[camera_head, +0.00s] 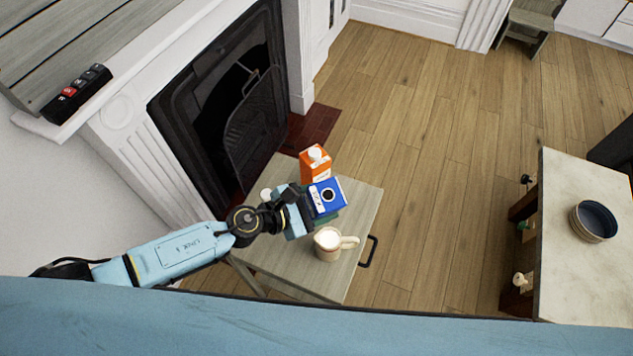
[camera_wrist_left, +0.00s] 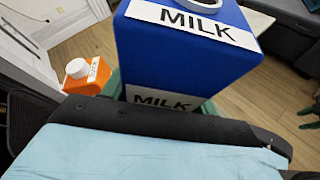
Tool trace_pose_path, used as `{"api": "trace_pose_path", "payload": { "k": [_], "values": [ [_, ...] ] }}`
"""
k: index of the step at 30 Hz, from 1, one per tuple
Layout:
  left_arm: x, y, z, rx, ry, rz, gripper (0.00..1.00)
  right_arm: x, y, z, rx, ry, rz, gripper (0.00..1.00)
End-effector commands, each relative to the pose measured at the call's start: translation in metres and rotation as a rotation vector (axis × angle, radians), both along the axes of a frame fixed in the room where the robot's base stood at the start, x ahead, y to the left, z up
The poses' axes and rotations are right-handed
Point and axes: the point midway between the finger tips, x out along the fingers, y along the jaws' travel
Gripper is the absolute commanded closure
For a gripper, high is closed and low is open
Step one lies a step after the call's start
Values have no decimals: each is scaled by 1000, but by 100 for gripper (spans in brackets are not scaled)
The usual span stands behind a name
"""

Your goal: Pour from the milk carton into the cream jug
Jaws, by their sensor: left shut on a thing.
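The blue milk carton (camera_head: 333,187) is held by my left gripper (camera_head: 316,208), which is shut on it. The carton looks upright, with an open round spout on top. Its MILK labels show in the left wrist view (camera_wrist_left: 180,55). The cream jug (camera_head: 322,251) stands upright on the small table, just in front of the carton, with its handle to the right. White liquid shows inside the jug. The carton's base is hidden, so I cannot tell whether it touches the table. My right gripper is not in view.
An orange carton (camera_head: 314,168) with a white cap stands behind the blue carton; it also shows in the wrist view (camera_wrist_left: 86,78). A small white object (camera_head: 265,194) is partly hidden by my gripper. The small table's (camera_head: 362,200) right side is clear. A dark bowl (camera_head: 593,222) sits on the right-hand table.

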Motion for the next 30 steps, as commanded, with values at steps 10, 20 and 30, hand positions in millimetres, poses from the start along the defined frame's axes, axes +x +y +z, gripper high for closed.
{"api": "trace_pose_path", "payload": {
  "k": [10,20,30],
  "values": [
    [-25,-14,-18,-166,309,-1,80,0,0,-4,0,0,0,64],
    [-24,-14,-11,-164,302,-1,80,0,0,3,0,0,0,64],
    [-24,-14,22,-162,300,-1,80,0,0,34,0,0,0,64]
  ]
}}
